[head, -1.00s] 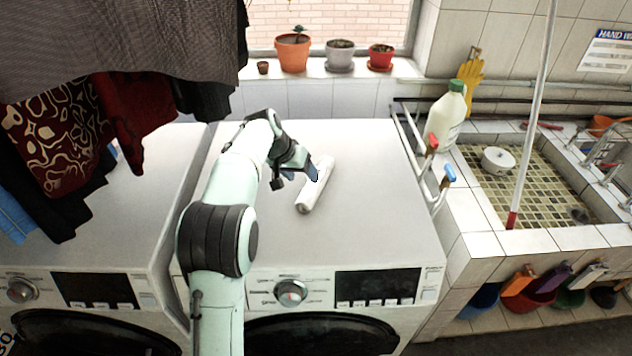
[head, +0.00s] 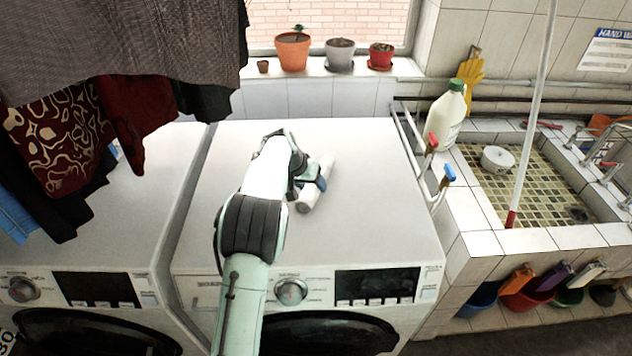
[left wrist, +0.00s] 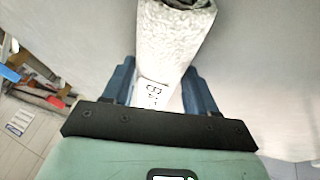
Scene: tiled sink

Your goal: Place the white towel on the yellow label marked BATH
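The white rolled towel (head: 306,202) lies at a slant on top of the right washing machine. My left gripper (head: 315,184) is over its middle. In the left wrist view, the towel (left wrist: 172,40) runs between the two blue fingers of my left gripper (left wrist: 158,75), one on each side. The fingers are spread, and I see no firm grip on the towel. A paler strip with small dark marks shows between them. No yellow label marked BATH shows in either view. My right gripper is out of view.
The right washer's top (head: 370,180) is otherwise clear. Dark clothes (head: 75,130) hang over the left washer. Metal rails with red and blue taps (head: 449,173), a white bottle (head: 446,115) and a tiled sink (head: 510,190) stand to the right. Flower pots (head: 293,52) line the sill.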

